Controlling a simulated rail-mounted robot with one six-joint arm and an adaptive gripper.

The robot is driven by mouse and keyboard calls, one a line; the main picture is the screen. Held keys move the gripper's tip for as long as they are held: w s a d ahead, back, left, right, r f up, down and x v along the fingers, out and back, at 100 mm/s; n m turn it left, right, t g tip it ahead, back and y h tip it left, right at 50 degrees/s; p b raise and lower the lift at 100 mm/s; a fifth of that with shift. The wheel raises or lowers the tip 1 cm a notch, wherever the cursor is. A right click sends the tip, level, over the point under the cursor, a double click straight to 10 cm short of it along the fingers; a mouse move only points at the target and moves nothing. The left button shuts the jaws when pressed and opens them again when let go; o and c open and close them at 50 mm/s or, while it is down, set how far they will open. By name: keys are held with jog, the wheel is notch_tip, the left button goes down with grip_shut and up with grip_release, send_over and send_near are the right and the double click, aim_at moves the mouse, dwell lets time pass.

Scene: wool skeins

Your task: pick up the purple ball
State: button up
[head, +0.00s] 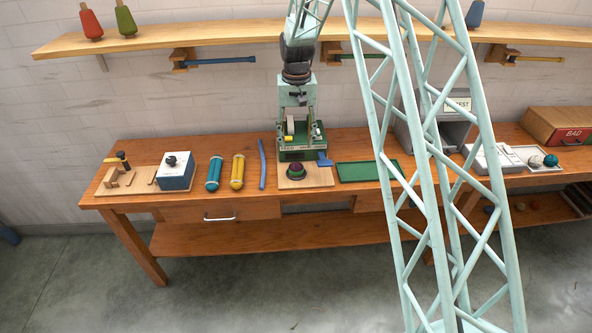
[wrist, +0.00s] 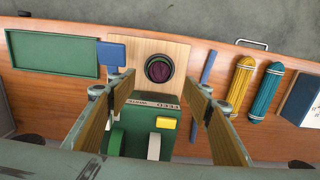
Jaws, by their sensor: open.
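The purple ball (wrist: 159,68) sits in a dark round holder on a pale wooden board. It also shows in the head view (head: 296,169), in front of a green machine (head: 297,154). My gripper (wrist: 163,82) is open and empty, its two wooden-looking fingers spread apart. In the wrist view the ball lies between and just beyond the fingertips, and I see no contact. In the head view my gripper is above the green machine, behind the ball. The exact height of the fingertips over the ball is hard to tell.
The green machine (wrist: 140,134) lies below my fingers, with a yellow block on it. A blue piece (wrist: 111,54) and a green tray (wrist: 52,54) are on one side of the board. A blue rod (wrist: 208,66) and yellow and teal skeins (head: 237,172) are on the other.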

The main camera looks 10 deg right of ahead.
aim_at(296, 166)
jog(key=shift+f, duration=0.1)
jog(key=shift+f+b, duration=0.3)
jog(key=shift+f, duration=3.95)
jog(key=shift+w+f, duration=0.2)
jog(key=shift+f, duration=2.35)
jog(key=shift+c, duration=0.4)
jog(key=c, duration=0.9)
